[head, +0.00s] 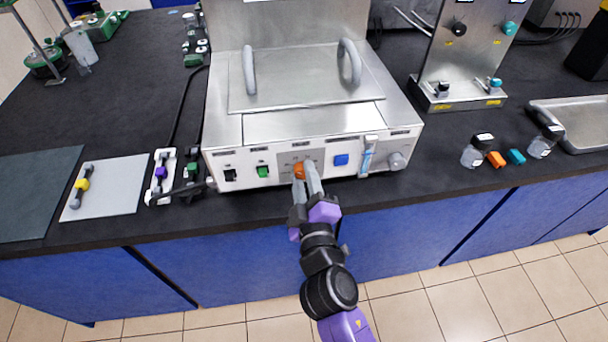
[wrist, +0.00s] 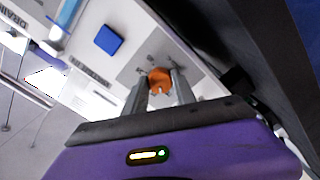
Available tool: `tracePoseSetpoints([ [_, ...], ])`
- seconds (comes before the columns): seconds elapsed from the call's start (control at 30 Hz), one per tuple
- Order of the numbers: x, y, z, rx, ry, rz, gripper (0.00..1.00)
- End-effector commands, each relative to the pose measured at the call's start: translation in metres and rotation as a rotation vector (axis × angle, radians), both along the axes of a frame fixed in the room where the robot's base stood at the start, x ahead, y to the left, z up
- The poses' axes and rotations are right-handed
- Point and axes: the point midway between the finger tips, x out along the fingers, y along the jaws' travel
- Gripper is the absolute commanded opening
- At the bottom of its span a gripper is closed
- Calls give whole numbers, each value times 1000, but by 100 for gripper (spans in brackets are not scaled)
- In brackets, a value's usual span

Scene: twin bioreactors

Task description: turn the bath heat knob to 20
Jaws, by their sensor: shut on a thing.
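The metal bath (head: 255,126) stands on the dark bench with its lid on. Its white front panel carries an orange knob (head: 299,170) near the middle, on a grey dial plate. My gripper (head: 306,180) reaches the panel from the front, its two fingers shut on the orange knob, one on each side. In the wrist view the orange knob (wrist: 159,80) sits between the two fingertips (wrist: 160,90). Marks on the dial plate show around the knob, but they are too small and blurred to read. The knob's setting cannot be told.
On the same panel are a black switch (head: 230,175), a green switch (head: 262,171), a blue button (head: 341,160), a blue-handled part (head: 368,156) and a grey knob (head: 397,161). Small bottles (head: 477,151) stand at right; a light mat (head: 104,188) lies at left.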

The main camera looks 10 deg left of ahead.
Motion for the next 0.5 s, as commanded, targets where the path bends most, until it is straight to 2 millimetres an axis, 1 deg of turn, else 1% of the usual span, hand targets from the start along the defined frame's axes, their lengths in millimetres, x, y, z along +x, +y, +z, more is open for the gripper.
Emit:
tracePoseSetpoints([
  [0.2, -1, 0, 0, -173, -47, 1, 0],
  [0.5, -1, 1, -1, -329, -92, 2, 0],
])
